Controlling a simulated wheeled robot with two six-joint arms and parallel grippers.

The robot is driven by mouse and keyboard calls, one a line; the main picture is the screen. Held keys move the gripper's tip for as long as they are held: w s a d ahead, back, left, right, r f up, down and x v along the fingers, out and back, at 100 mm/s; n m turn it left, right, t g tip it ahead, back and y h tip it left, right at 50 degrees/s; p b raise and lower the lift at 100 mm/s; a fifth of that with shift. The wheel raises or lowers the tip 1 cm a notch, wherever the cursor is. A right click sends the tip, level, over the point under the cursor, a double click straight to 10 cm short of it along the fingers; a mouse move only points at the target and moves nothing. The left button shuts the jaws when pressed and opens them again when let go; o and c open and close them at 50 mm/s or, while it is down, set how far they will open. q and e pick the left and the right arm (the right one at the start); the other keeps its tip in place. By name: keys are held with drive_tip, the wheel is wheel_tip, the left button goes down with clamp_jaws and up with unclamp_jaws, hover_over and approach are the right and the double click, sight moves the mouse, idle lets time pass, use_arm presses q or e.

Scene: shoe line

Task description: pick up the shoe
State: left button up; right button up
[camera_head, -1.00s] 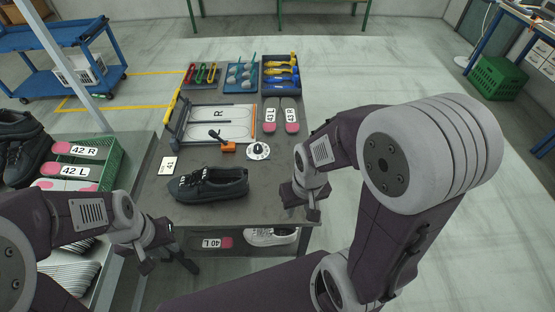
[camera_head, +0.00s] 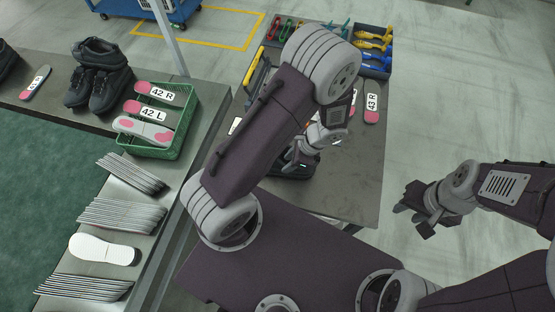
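The black shoe (camera_head: 291,170) lies on the dark workbench (camera_head: 350,190), mostly hidden behind my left arm. My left gripper (camera_head: 297,156) is right at the shoe, over its upper part. Its fingers are small and partly covered, so I cannot tell whether they are open or touch the shoe. My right gripper (camera_head: 411,217) is at the right, beyond the bench's right edge. Its fingers are apart and nothing is between them.
A pair of black shoes (camera_head: 101,78) stands on the left bench beside a green crate (camera_head: 187,128) with labelled insoles. Stacks of thin sheets and a white sole (camera_head: 104,250) lie nearer. Tool trays (camera_head: 374,68) and the 43 R insole (camera_head: 372,100) are at the workbench's far end.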

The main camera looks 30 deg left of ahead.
sight(275, 173)
use_arm(q)
drive_tip(key=x, duration=0.2)
drive_tip(key=shift+w+a+f, duration=0.15)
drive_tip(key=shift+a+f, duration=0.1)
drive_tip(key=shift+f, duration=0.4)
drive_tip(key=b+x, duration=0.1)
drive_tip(key=x, duration=0.3)
drive_tip(key=shift+a+f, duration=0.2)
drive_tip(key=shift+d+r, duration=0.1)
clamp_jaws()
idle(0.6)
